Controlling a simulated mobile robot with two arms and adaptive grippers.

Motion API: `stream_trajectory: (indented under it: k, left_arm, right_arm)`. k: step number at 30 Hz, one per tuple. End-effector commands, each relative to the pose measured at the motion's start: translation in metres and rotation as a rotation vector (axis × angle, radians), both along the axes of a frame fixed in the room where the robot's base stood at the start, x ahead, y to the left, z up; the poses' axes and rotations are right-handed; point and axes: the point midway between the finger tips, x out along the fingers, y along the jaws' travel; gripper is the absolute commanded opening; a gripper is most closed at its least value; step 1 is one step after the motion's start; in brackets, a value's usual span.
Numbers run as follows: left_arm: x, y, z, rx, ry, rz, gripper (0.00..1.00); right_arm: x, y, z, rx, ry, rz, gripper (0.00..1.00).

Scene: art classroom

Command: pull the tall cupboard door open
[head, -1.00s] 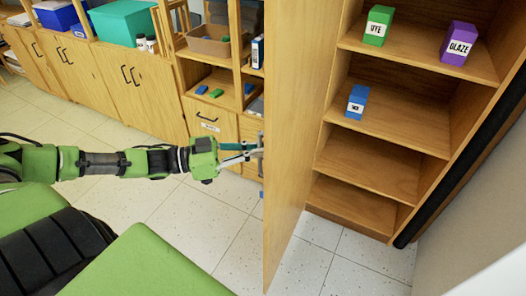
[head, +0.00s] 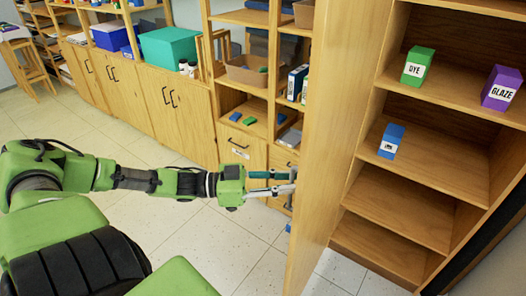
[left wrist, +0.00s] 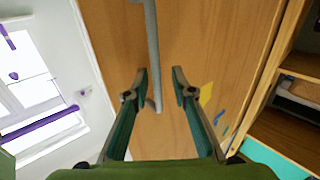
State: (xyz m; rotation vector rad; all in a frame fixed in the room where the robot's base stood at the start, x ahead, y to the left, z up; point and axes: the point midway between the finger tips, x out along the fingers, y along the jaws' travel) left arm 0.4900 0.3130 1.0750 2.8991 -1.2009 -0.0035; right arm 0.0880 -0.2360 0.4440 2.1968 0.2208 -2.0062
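The tall cupboard door (head: 335,140) is a plain wooden panel that stands swung open, with the cupboard's shelves showing to its right. My left gripper (head: 292,181) is at the door's outer face in the head view, its fingertips by the panel. In the left wrist view, my left gripper (left wrist: 160,82) has its fingers apart. The grey bar handle (left wrist: 152,45) runs down the door (left wrist: 200,40), its lower end between the fingers, nearer the left one. I cannot tell whether a finger touches it. My right gripper is not in view.
The open cupboard's shelves (head: 420,215) hold a green DYE box (head: 418,66), a purple GLAZE box (head: 501,88) and a blue box (head: 391,141). Low wooden cabinets (head: 145,95) line the back wall. The tiled floor (head: 150,240) to the left is clear.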

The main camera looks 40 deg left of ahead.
Motion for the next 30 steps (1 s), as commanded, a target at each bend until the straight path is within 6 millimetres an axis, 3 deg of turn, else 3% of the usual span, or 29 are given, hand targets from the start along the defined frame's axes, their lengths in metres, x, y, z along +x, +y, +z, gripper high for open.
stream_trajectory:
  k: [30]
  left_arm:
    - [-0.073,0.076,0.0,0.003,-0.003,0.001,0.24]
  right_arm:
    - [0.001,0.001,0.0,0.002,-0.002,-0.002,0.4]
